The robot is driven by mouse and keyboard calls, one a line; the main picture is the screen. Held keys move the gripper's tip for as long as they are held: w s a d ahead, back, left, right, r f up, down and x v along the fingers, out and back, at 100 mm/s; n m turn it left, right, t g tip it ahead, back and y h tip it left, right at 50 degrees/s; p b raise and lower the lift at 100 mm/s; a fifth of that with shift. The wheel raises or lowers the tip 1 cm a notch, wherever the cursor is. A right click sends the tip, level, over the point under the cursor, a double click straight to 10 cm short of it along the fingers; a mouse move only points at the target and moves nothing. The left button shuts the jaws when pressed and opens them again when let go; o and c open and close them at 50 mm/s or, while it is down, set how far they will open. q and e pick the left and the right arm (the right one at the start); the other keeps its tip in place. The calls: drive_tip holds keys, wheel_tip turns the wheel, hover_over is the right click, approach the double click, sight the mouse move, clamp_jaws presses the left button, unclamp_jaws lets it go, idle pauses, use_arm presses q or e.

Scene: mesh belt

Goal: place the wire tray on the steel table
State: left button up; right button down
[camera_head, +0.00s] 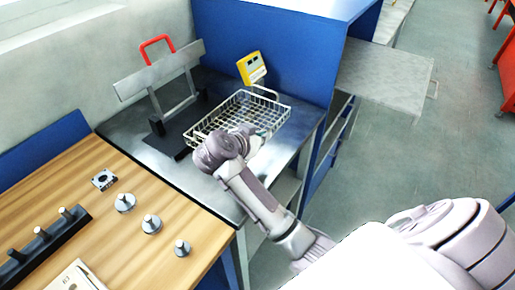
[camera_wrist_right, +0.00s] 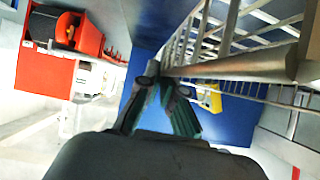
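The wire tray (camera_head: 236,118) is a silvery mesh basket with a raised handle at each end. It is over the steel table (camera_head: 190,176); I cannot tell whether it rests on it or hangs just above. My right gripper (camera_head: 262,133) is at the tray's near right side, mostly hidden behind my wrist. In the right wrist view, the fingers of my right gripper (camera_wrist_right: 162,88) close in on a metal bar of the wire tray (camera_wrist_right: 235,68), and the mesh spreads beyond. My left gripper is out of view.
A metal stand with a red handle (camera_head: 156,42) is behind left of the tray. A yellow device (camera_head: 251,68) is behind it, by a blue cabinet (camera_head: 275,45). A wooden bench (camera_head: 150,235) with weights adjoins at left. The table's front left is bare.

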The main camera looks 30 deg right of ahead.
drive_tip(key=shift+a+f, duration=0.45)
drive_tip(key=shift+a, duration=0.1)
wheel_tip(320, 180, down, 4)
drive_tip(key=shift+r, duration=0.1)
drive_tip(key=c, duration=1.3)
unclamp_jaws()
drive_tip(key=v, duration=1.2)
